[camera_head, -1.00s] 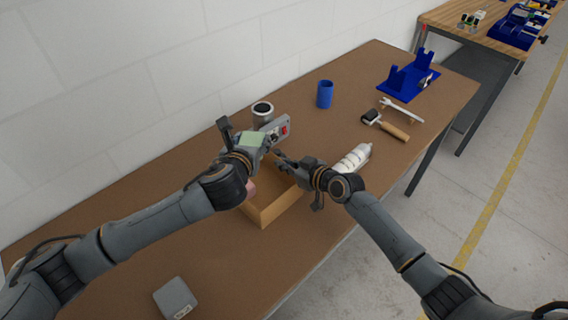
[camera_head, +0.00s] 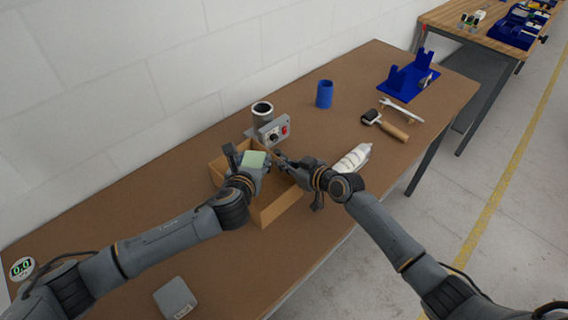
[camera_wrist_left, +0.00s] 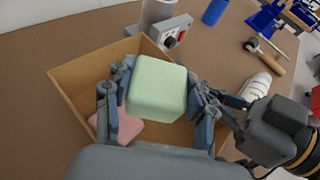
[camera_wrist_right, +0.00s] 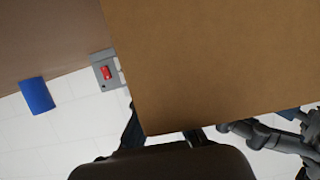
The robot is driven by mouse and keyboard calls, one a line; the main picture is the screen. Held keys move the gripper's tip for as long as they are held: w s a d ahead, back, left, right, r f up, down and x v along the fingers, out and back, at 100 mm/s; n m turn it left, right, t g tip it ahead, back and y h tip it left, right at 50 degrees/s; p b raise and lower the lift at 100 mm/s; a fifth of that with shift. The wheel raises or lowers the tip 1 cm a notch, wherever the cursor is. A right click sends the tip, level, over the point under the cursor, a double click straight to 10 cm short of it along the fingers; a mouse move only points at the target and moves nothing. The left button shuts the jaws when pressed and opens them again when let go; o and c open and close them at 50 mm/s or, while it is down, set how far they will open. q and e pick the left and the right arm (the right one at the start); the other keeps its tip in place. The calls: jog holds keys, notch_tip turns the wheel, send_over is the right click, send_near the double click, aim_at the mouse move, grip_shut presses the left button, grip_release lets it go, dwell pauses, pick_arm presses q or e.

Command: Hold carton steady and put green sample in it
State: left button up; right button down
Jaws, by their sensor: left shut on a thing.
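The green sample (camera_head: 255,159) is a pale green block, seen close in the left wrist view (camera_wrist_left: 157,88). My left gripper (camera_head: 250,163) is shut on it, one finger on each side, and holds it over the open carton (camera_head: 279,209). The carton's cardboard walls also show in the left wrist view (camera_wrist_left: 85,75). My right gripper (camera_head: 283,160) is at the carton's right side. In the right wrist view a cardboard face (camera_wrist_right: 220,60) fills much of the picture, and my fingertips are partly hidden at its edge, so their grip is unclear.
A pink block (camera_wrist_left: 122,126) lies inside the carton. A grey box with a red button (camera_head: 273,131) and a metal cylinder (camera_head: 262,110) stand behind it. A white bottle (camera_head: 352,159) lies at the right. A grey block (camera_head: 175,298) sits at the front left.

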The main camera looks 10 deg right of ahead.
pick_arm(q)
jog(key=shift+f, duration=1.75)
jog(key=shift+s+f, duration=0.1)
jog(key=shift+f, duration=0.1)
pick_arm(e)
jog(key=shift+s, duration=0.1)
pick_arm(q)
jog(key=o, duration=0.9)
jog(key=shift+f, duration=0.1)
jog(key=shift+s, duration=0.15)
jog(key=v, duration=0.8)
jog(key=r+v, duration=0.1)
jog(key=v, duration=0.3)
jog(key=shift+w, duration=0.25)
jog(key=shift+f, duration=0.1)
pick_arm(e)
jog(key=c, duration=2)
grip_release()
jog(key=o, duration=0.6)
jog(key=shift+c, duration=0.2)
